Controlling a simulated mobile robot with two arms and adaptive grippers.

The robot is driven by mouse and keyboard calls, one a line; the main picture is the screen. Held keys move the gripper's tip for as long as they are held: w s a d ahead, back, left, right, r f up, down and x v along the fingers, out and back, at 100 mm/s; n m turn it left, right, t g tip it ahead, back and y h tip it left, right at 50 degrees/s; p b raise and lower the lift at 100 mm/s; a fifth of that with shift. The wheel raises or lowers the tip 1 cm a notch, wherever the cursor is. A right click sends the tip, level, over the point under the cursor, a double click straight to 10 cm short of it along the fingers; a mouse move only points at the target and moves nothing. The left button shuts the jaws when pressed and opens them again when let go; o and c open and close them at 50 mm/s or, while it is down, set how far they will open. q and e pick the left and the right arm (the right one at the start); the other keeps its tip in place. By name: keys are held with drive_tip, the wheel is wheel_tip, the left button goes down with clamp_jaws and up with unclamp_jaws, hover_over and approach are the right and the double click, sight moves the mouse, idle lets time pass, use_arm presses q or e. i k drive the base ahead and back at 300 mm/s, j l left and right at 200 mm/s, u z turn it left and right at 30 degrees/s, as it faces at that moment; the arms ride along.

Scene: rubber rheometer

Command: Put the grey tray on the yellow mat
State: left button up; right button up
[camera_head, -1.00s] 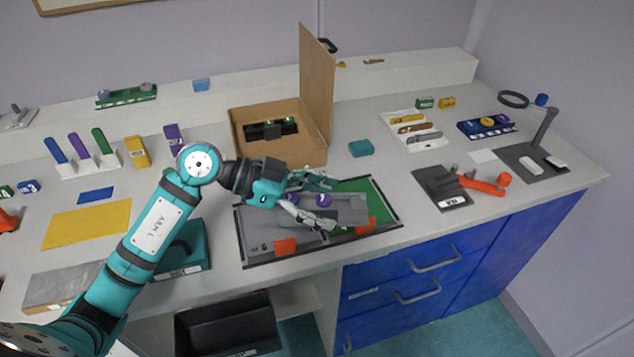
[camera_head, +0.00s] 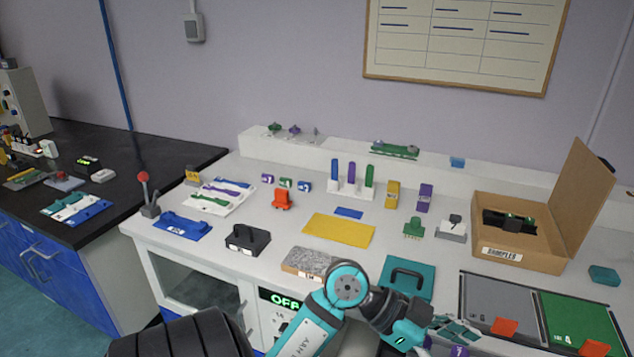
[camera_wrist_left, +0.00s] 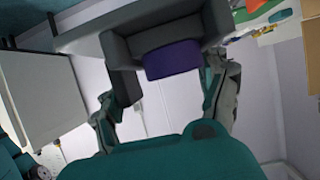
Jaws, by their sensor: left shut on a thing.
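The yellow mat (camera_head: 338,230) lies flat and bare near the middle of the white bench in the head view. My left gripper (camera_head: 450,332) is low in that view, right of the mat and on its near side. In the left wrist view my left gripper (camera_wrist_left: 163,92) is shut on the grey tray (camera_wrist_left: 120,45), which has a purple patch (camera_wrist_left: 172,60) on it. The tray is mostly cut off or hidden in the head view. My right gripper is not in view.
A speckled slab (camera_head: 310,262) lies just in front of the mat, and a teal handled block (camera_head: 407,279) lies to its right. A blue strip (camera_head: 348,213) is behind it. An orange object (camera_head: 282,200) and black case (camera_head: 247,239) are left. A cardboard box (camera_head: 515,255) stands right.

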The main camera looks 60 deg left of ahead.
sight(339, 229)
drive_tip(key=u, duration=1.4)
drive_tip(key=i+l+u, duration=0.1)
drive_tip(key=i, duration=0.35)
drive_tip(key=i+l+u, duration=0.1)
drive_tip(key=i, duration=0.35)
